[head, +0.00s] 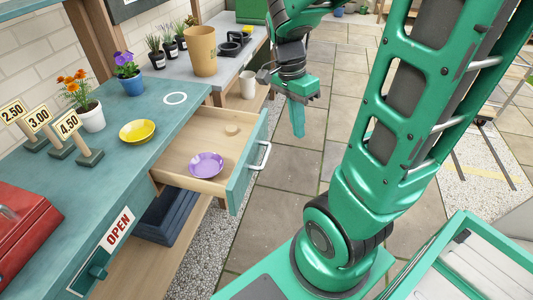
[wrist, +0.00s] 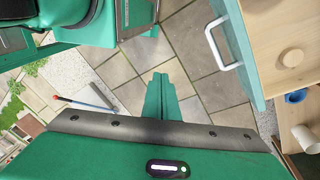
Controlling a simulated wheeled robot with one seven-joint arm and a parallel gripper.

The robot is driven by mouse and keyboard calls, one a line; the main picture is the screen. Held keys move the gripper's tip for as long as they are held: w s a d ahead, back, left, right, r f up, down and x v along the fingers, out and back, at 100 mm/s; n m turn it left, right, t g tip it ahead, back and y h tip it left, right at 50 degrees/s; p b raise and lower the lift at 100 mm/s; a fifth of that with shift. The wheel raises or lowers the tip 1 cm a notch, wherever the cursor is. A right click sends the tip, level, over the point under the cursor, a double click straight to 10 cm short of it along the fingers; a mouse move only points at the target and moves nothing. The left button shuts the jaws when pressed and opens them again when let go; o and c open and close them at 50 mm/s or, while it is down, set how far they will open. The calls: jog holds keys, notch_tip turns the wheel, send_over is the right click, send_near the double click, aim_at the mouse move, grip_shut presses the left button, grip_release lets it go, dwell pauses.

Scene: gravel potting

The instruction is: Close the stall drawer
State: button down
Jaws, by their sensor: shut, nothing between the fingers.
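The stall drawer (head: 182,148) is pulled out from under the teal counter. Its teal front (head: 243,170) carries a white bar handle (head: 261,157). A purple dish (head: 206,166) and a small round wooden piece (head: 232,129) lie inside it. My gripper (head: 297,120) is shut and empty, pointing down over the paving to the right of the drawer front, apart from it. In the wrist view my gripper (wrist: 160,95) shows at the centre, with the drawer handle (wrist: 222,46) to its upper right and the wooden piece (wrist: 291,57) in the drawer.
The teal counter (head: 100,180) holds a yellow dish (head: 137,131), price signs (head: 60,130), potted flowers (head: 132,78) and a red box (head: 22,235). A back bench holds a tan pot (head: 203,50). Open paving (head: 280,200) lies in front of the drawer.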

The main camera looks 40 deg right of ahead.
jog(key=w+a+f+m+g+h, duration=0.1)
jog(key=w+a+f+m, duration=0.1)
jog(key=w+f+m, duration=0.6)
notch_tip(320, 180, down, 8)
jog(key=m, duration=0.2)
jog(key=shift+w+a, duration=0.3)
jog(key=shift+w, duration=0.15)
jog(key=shift+r, duration=0.15)
